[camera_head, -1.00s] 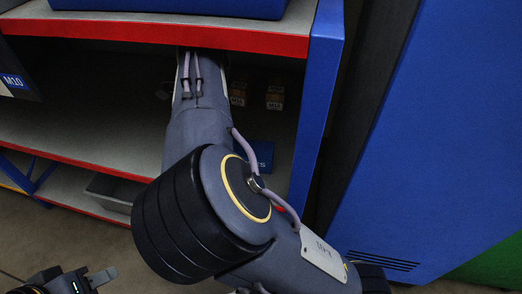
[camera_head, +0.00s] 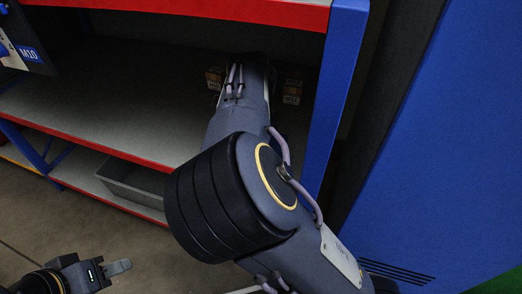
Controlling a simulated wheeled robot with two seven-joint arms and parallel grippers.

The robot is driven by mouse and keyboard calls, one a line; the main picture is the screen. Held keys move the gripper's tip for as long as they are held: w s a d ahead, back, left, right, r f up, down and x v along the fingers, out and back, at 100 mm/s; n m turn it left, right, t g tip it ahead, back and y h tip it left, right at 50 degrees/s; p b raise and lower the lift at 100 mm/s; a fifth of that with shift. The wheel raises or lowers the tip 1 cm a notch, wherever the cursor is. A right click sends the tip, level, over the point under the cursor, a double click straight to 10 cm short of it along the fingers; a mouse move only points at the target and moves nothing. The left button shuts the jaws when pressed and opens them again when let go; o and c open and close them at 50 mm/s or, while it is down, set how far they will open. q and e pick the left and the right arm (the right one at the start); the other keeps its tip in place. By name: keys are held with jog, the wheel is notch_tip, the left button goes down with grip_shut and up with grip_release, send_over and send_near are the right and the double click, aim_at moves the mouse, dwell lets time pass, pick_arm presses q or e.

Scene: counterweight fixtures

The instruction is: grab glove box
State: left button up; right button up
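No glove box can be made out for certain. My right arm reaches up from the bottom right into the middle bay of the shelf rack (camera_head: 140,90). Its own links hide its gripper, so I cannot see what the gripper holds or touches. My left gripper (camera_head: 122,267) is low at the left, in front of the rack and over the floor, well apart from the shelves. Its grey fingers show edge-on, and I cannot tell whether they are open or shut.
Small brown boxes (camera_head: 292,90) stand at the back of the bay, partly behind my arm. A grey bin (camera_head: 135,183) sits on the lower shelf. A blue upright (camera_head: 336,85) bounds the bay at right, near a large blue panel (camera_head: 440,160).

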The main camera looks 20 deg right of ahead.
jog(key=shift+r, duration=0.1)
jog(key=c, duration=1.2)
jog(key=shift+r, duration=0.2)
